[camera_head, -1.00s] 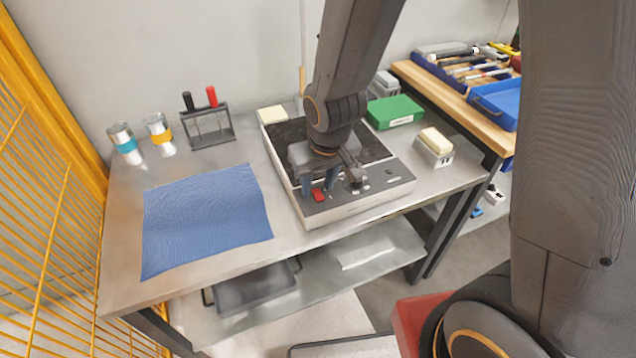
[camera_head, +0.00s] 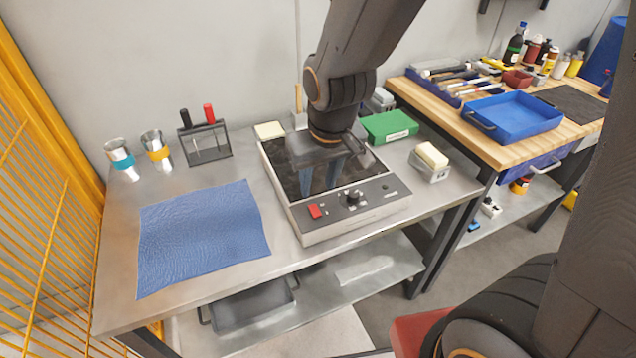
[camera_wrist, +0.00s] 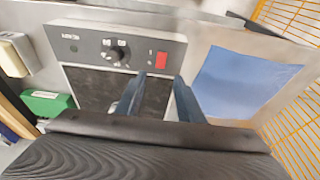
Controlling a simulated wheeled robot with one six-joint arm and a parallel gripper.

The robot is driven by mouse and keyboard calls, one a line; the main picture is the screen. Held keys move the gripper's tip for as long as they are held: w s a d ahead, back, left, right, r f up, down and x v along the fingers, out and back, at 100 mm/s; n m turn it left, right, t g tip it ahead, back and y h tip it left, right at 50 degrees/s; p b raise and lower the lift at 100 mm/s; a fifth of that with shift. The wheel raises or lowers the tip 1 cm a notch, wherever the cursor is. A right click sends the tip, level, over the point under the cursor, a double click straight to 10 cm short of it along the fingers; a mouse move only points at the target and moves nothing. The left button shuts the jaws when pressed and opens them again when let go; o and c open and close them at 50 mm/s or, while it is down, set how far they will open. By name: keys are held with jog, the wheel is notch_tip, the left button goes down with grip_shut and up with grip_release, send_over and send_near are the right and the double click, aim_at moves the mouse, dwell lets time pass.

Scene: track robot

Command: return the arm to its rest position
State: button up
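My gripper (camera_head: 319,182) hangs over the dark top plate of the grey machine (camera_head: 357,217) on the metal table. Its two blue-grey fingers point down. In the wrist view the fingers (camera_wrist: 159,78) are apart with nothing between them. The machine's front panel, with a red switch (camera_head: 314,211) and a black knob (camera_head: 353,197), lies in front of the fingers and is uncovered. The wrist view also shows the red switch (camera_wrist: 162,60) and the knob (camera_wrist: 112,54). The gripper hides part of the dark plate.
A blue cloth (camera_head: 203,235) lies left on the table. Two metal cups (camera_head: 122,160), a tool rack (camera_head: 207,145), a green box (camera_head: 389,127) and a grey block holder (camera_head: 430,165) stand around. A wooden bench with a blue tray (camera_head: 512,117) is right; a yellow fence (camera_head: 45,215) is left.

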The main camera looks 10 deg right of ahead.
jog(key=shift+d, duration=0.1)
jog(key=s+d+m+g, duration=0.2)
jog(key=s+d, duration=0.4)
jog(key=d, duration=0.6)
jog(key=shift+s+m+h, duration=0.2)
jog(key=shift+m+h, duration=0.2)
jog(key=shift+m, duration=0.2)
jog(key=shift+d+f, duration=0.1)
